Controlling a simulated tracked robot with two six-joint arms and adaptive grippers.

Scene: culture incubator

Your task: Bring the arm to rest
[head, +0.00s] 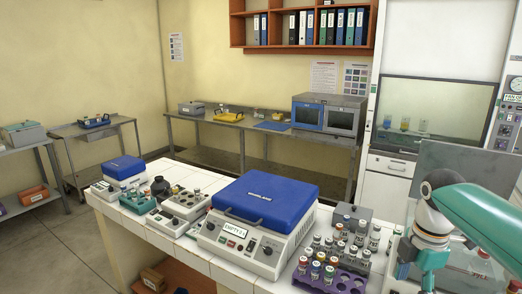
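One teal and grey arm of mine (480,215) comes in from the right edge, over the right end of the white bench. Its wrist part hangs down at the lower right, and I cannot make out gripper fingers on it. My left arm and gripper do not show. A blue-lidded device (265,203) with a paper sign reading "EMPTY" stands on the bench, lid down, left of my arm. A grey and blue two-door incubator-like unit (328,116) stands on the back table with its doors shut.
A purple rack (345,284) and several capped vials crowd the bench close to my arm. A fume hood (436,105) is behind the arm. The floor at left is clear.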

